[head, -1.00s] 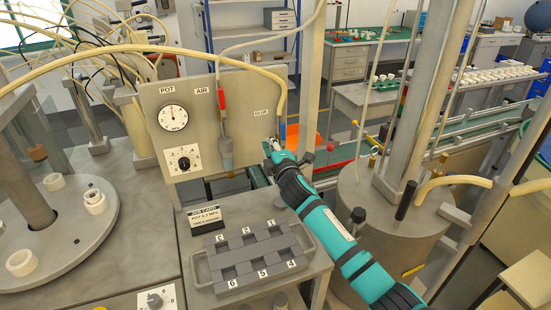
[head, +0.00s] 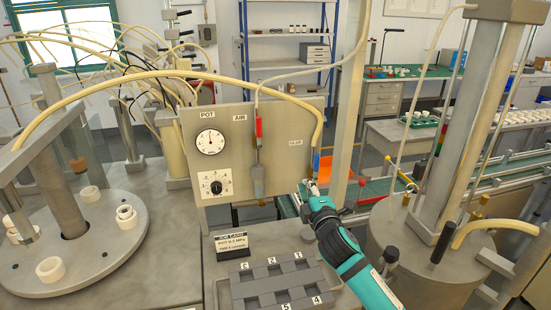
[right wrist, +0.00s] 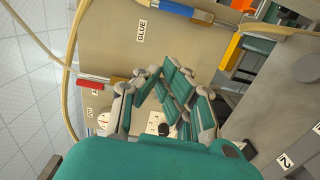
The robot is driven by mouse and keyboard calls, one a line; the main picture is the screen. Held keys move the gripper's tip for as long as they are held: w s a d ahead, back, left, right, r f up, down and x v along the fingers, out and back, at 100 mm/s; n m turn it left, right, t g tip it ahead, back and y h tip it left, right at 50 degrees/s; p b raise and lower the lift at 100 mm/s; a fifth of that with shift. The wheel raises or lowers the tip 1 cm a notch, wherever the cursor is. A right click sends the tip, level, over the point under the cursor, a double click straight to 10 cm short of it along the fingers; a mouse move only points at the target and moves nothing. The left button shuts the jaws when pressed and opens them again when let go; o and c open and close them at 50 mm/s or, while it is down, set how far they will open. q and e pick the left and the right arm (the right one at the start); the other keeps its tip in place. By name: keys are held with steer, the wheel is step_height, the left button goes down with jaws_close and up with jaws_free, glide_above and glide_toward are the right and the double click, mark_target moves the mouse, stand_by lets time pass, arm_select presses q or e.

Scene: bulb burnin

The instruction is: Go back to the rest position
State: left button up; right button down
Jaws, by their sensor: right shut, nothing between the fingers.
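My right gripper (head: 308,184) is shut and empty. It is just below the blue glue nozzle (head: 316,162) that hangs at the right edge of the grey panel (head: 270,130). In the right wrist view my gripper's fingers (right wrist: 158,72) point at the panel, with nothing between them. The blue nozzle shows at the top of that view (right wrist: 170,8), apart from the fingers. The panel carries a gauge (head: 210,142), a dial (head: 216,187) and a red-topped air nozzle (head: 258,150). My left gripper is not in view.
A round plate with white rings (head: 100,255) is at the left. A grey pot (head: 390,235) with hoses stands close to the right of my arm.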

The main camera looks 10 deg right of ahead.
steer(key=s+f+m+g, duration=0.6)
steer(key=s+f+m, duration=0.2)
steer(key=s+f, duration=0.8)
steer(key=s+a+f+m+g, duration=0.1)
steer(key=s+f+m+g, duration=0.15)
steer(key=s, duration=0.65)
steer(key=s+a+f+m+g, duration=0.1)
steer(key=s+f+m+g, duration=0.15)
steer(key=s, duration=0.65)
steer(key=s+f+m+g, duration=0.2)
steer(key=s+g, duration=0.2)
steer(key=s, duration=0.5)
step_height(320, 180, down, 26)
steer(key=b, duration=0.1)
arm_select(q)
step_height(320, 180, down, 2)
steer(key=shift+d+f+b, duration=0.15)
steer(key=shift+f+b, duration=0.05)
steer(key=shift+b, duration=0.5)
arm_select(e)
steer(key=s+d+f+g, duration=0.2)
steer(key=s+f, duration=1.6)
steer(key=shift+d, duration=0.35)
